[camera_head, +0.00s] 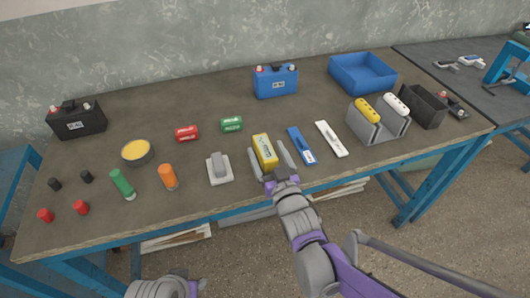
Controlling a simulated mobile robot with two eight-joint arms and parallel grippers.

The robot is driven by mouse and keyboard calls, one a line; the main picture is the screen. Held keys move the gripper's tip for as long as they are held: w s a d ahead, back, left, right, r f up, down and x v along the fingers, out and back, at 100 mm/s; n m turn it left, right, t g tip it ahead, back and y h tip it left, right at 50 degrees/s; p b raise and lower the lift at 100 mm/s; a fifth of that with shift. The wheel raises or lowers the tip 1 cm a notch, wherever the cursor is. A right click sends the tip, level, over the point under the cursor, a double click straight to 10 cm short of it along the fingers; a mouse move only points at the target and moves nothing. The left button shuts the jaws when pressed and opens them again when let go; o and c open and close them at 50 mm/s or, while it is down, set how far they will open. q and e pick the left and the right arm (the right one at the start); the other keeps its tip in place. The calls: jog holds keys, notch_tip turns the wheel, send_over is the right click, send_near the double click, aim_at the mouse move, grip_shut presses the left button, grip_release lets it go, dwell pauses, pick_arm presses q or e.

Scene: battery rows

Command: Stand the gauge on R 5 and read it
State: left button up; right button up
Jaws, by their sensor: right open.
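My right gripper (268,163) is over the front middle of the table. Its fingers are apart, one on each side of a yellow block-shaped thing (264,147) with a pale label. I cannot tell whether the fingers touch it. The yellow thing may be the gauge; its face is too small to read. A black battery (77,123) stands at the left and a blue battery (275,84) at the back middle. Both have pale labels too small to read, so I cannot tell which is R 5. Part of my left arm shows at the bottom edge; its gripper is out of view.
A grey rocker-shaped thing (219,168) is left of the gripper. A blue strip (301,146) and white strip (331,139) lie right. A grey holder (378,130), black box (424,107) and blue tray (362,73) are further right.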

jog(key=shift+x, duration=1.2)
grip_shut()
